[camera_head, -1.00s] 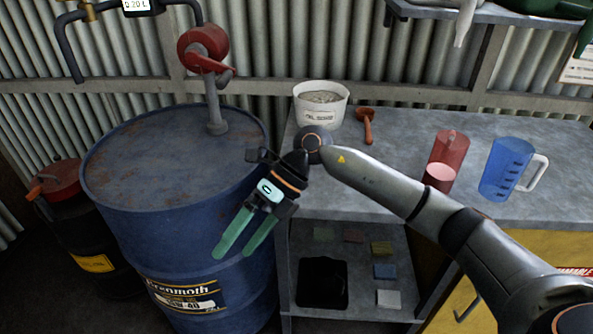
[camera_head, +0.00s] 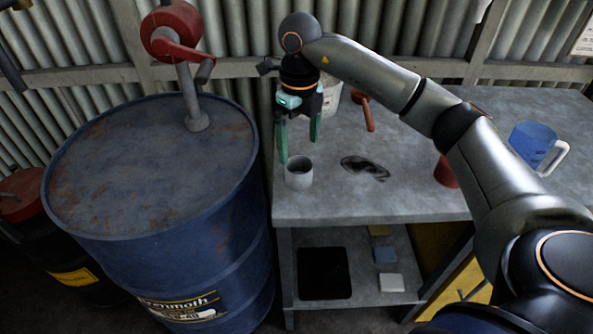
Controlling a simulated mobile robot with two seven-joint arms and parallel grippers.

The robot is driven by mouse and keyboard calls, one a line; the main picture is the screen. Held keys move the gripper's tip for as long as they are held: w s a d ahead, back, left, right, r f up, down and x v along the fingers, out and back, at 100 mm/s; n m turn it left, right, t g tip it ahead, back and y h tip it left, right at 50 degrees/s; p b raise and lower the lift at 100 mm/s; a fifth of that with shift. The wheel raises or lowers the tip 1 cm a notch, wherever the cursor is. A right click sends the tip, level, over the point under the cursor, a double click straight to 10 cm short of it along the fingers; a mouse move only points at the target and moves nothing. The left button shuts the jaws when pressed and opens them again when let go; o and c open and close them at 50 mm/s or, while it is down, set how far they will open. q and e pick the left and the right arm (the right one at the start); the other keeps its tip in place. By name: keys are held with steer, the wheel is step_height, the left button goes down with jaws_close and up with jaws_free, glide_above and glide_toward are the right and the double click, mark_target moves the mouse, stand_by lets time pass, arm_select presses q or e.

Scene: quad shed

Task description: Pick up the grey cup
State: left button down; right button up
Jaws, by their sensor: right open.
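The grey cup (camera_head: 299,174) stands upright on the grey workbench (camera_head: 420,205), near its front left corner. My right gripper (camera_head: 299,152) is open and points down above the bench, just above and behind the cup. Its two green fingers are apart with nothing between them. One finger ends close to the cup's upper left edge; I cannot tell whether it touches. My left gripper is out of view.
A blue drum (camera_head: 150,190) with a red pump (camera_head: 172,35) stands left of the bench. A white tub (camera_head: 331,95) is partly hidden behind my gripper. An orange-handled scoop (camera_head: 366,110), dark stain (camera_head: 365,168), red container (camera_head: 446,172) and blue jug (camera_head: 533,145) are on the bench.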

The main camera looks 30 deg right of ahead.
mark_target(301, 172)
step_height(301, 172, down, 3)
steer(key=shift+f, duration=0.2)
steer(key=f, duration=0.2)
steer(key=f+p, duration=0.1)
steer(key=f, duration=0.1)
steer(key=shift+s, duration=0.35)
steer(key=shift+f, duration=0.65)
steer(key=c, duration=1.3)
